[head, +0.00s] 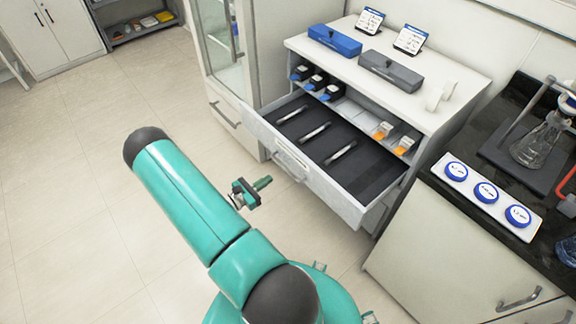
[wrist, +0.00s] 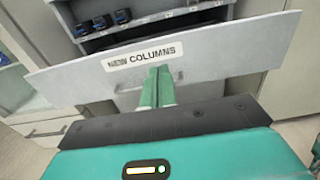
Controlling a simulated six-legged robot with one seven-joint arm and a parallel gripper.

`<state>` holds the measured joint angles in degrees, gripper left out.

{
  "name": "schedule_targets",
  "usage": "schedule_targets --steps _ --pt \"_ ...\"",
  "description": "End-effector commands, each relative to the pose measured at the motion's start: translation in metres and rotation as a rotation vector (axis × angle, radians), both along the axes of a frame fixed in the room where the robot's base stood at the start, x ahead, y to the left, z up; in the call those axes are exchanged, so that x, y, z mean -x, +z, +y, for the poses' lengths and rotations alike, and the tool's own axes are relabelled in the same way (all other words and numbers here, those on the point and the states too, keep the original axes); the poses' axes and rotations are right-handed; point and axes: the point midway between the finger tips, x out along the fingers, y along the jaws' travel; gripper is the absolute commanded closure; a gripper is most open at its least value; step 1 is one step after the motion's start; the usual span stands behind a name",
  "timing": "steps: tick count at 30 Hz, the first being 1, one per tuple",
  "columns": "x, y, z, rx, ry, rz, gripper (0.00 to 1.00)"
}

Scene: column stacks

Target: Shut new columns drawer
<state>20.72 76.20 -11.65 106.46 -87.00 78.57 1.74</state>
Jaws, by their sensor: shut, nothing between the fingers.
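The new columns drawer (head: 361,190) is pulled out from the white cabinet in the head view, with a few slim columns (head: 314,132) lying on its dark liner. Its front panel (wrist: 225,50) fills much of the wrist view and carries the label "NEW COLUMNS" (wrist: 142,56). A handle (head: 291,164) is on the front panel. My gripper (wrist: 158,70) is shut and empty, its green fingertips in front of the panel just below the label. I cannot tell whether they touch it.
A blue case (head: 335,40) and a grey case (head: 391,70) sit on the cabinet top (head: 450,66). Blue-ended and orange-ended items stand in the shelf above the drawer. A dark counter (head: 520,232) with glassware is at the right. The floor (head: 70,210) at left is clear.

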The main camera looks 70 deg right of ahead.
Motion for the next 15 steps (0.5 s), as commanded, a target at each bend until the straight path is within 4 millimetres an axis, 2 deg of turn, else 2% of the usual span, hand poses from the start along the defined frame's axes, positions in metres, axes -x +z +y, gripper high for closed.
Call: schedule_targets --steps 5,15 --pt "0.010 0.000 -0.017 0.002 -0.004 0.001 1.00" --pt "0.040 0.000 -0.076 0.000 -0.006 -0.001 1.00"
